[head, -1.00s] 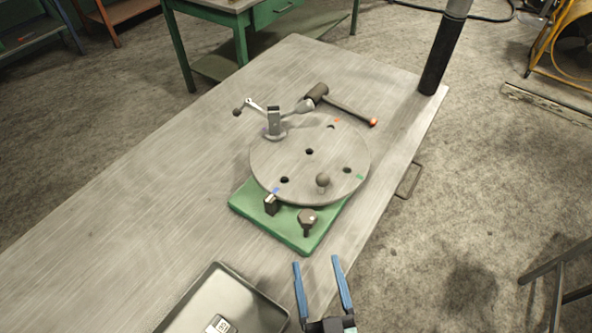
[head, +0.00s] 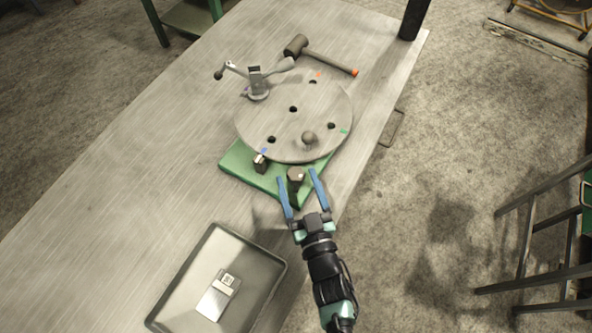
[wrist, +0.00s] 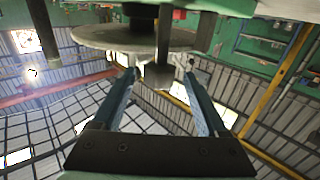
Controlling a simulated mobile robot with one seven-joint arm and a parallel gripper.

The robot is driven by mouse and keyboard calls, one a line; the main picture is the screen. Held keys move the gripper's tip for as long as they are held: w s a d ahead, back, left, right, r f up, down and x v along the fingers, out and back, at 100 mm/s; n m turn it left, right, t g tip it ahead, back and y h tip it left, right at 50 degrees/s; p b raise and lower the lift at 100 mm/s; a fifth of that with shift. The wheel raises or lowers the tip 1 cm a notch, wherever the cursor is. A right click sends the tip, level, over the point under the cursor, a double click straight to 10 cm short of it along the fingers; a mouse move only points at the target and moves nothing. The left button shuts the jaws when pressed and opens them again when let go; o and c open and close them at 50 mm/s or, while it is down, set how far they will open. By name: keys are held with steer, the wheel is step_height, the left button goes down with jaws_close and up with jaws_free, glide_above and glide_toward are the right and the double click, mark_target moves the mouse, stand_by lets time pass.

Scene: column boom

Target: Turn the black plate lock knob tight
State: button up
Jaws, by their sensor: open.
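The black knob (head: 296,174) stands at the front corner of the green base (head: 236,160), beside the round grey plate (head: 262,128). My gripper (head: 297,176) is open, with one blue finger on each side of the knob. In the wrist view the knob (wrist: 159,74) shows between the fingertips, with the plate (wrist: 95,38) behind it. I cannot tell whether either finger touches the knob. The plate has several dark holes and a round grey ball knob (head: 308,138) near its front edge.
A small black block (head: 261,162) sits left of the knob. A clamp with a lever (head: 257,85) and a mallet (head: 326,60) are at the plate's far side. A tray (head: 181,283) lies front left. A dark post (head: 414,18) rises far right. The left tabletop is clear.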

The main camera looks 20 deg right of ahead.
steer(key=shift+w+d, duration=0.15)
steer(key=shift+w, duration=0.95)
jaws_close()
